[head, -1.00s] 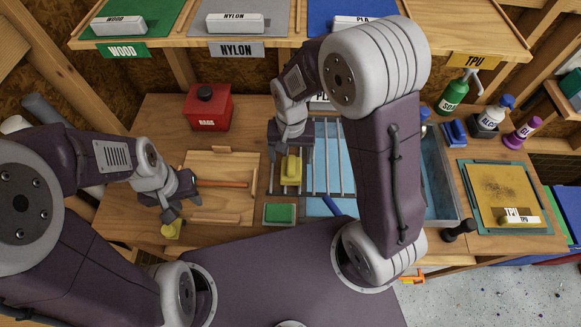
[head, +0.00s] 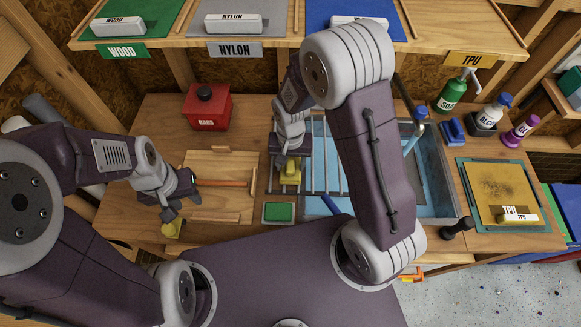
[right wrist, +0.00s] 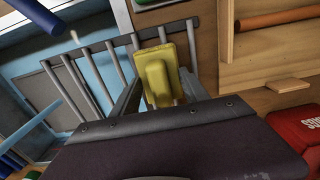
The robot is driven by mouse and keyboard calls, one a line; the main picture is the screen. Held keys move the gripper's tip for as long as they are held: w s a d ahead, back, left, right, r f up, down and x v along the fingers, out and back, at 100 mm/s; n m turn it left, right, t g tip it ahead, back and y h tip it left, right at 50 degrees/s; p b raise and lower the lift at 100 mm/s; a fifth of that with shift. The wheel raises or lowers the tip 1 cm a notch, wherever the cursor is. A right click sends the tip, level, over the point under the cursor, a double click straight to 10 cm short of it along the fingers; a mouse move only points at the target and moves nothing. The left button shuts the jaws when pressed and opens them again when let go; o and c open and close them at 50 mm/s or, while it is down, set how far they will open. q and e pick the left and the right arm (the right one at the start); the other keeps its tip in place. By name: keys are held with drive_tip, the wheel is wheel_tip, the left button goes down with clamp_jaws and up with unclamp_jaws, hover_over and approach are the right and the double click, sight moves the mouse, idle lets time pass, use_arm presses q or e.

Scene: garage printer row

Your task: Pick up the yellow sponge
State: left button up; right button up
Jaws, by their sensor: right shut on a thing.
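The yellow sponge (head: 290,177) is at the left end of the sink rack in the head view. In the right wrist view the sponge (right wrist: 156,74) lies between the two fingers of my right gripper (right wrist: 160,88), which is shut on it. In the head view my right gripper (head: 291,160) partly hides the sponge from above. I cannot tell whether the sponge still touches what is under it. My left gripper (head: 171,209) hangs at the left front of the bench, away from the sponge; its finger gap is unclear.
A metal rack (head: 330,178) spans the blue sink, right of the sponge. A green pad (head: 279,212) lies just in front. A wooden tray (head: 214,162) is on the left, with a red box (head: 207,112) behind it. A small yellow object (head: 172,229) is below my left gripper.

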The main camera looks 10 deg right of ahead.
drive_tip(key=shift+w, duration=0.1)
drive_tip(key=shift+r, duration=0.4)
drive_tip(key=r, duration=0.2)
drive_tip(key=d+r, duration=0.1)
drive_tip(key=r, duration=0.1)
drive_tip(key=s+d+r, duration=0.3)
drive_tip(key=d+r, duration=0.3)
drive_tip(key=d, duration=0.4)
drive_tip(key=shift+s+b, duration=0.3)
drive_tip(key=shift+b, duration=0.15)
drive_tip(key=shift+r, duration=0.1)
